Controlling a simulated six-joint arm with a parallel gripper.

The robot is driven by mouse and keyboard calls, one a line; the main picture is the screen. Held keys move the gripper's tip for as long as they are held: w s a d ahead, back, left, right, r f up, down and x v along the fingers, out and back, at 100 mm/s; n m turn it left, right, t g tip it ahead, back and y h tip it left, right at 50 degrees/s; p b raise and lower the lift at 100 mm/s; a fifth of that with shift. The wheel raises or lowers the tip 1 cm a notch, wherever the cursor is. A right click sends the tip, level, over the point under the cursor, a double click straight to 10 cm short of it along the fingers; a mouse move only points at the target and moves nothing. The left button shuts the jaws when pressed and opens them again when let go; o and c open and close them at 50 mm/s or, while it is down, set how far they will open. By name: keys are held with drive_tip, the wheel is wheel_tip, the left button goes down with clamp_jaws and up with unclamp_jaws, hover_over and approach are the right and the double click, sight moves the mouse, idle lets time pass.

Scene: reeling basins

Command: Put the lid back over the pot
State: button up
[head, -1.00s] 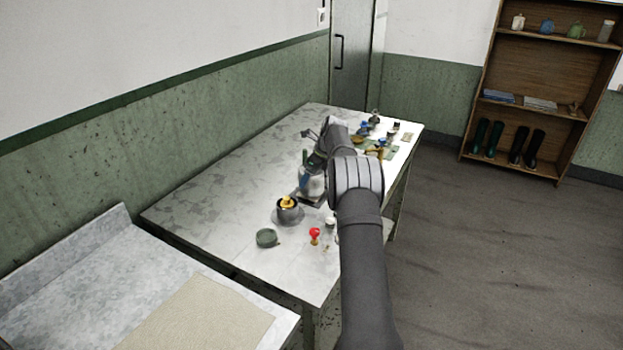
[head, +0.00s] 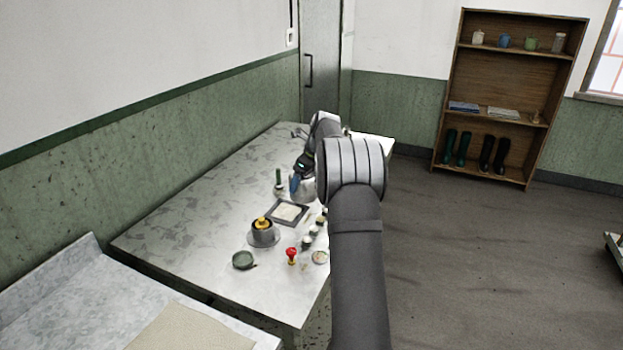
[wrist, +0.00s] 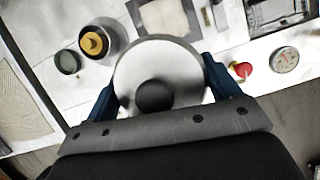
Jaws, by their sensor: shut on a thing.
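My gripper (wrist: 160,86) is shut on a round, pale metal lid (wrist: 150,62) with a dark knob, its blue fingers on either side of it. In the head view my gripper (head: 297,184) and the silvery held piece (head: 306,190) are partly hidden by my arm. A grey pot (head: 262,238) with a dark opening and a yellow-orange thing inside stands nearer on the table; it also shows in the wrist view (wrist: 112,44), left of the lid and apart from it. I cannot tell the lid's height above the table.
A dark tray with a pale sheet (head: 288,213) lies between pot and gripper. A green dish (head: 243,260), a red-knobbed piece (head: 291,255), a round dial (head: 320,257) and a green cylinder (head: 278,178) stand around. The table's left part (head: 190,225) is clear.

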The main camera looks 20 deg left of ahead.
sight(262, 219)
drive_tip(key=s+a+m, duration=0.1)
drive_tip(key=s+a, duration=0.2)
drive_tip(key=s, duration=0.1)
drive_tip(key=s+a+m+t, duration=0.1)
drive_tip(key=s+a+m, duration=0.1)
drive_tip(key=s+a, duration=0.1)
drive_tip(key=s+a+m, duration=0.1)
drive_tip(key=s+a, duration=0.2)
drive_tip(key=s, duration=0.1)
drive_tip(key=shift+s+f+t, duration=0.3)
drive_tip(key=shift+s, duration=0.05)
drive_tip(key=shift+f, duration=1.95)
drive_tip(key=shift+f, duration=0.35)
drive_tip(key=shift+f, duration=0.75)
drive_tip(key=shift+f, duration=0.35)
drive_tip(key=shift+f, duration=0.65)
drive_tip(key=shift+f, duration=0.45)
drive_tip(key=shift+f, duration=0.25)
drive_tip(key=shift+f, duration=0.15)
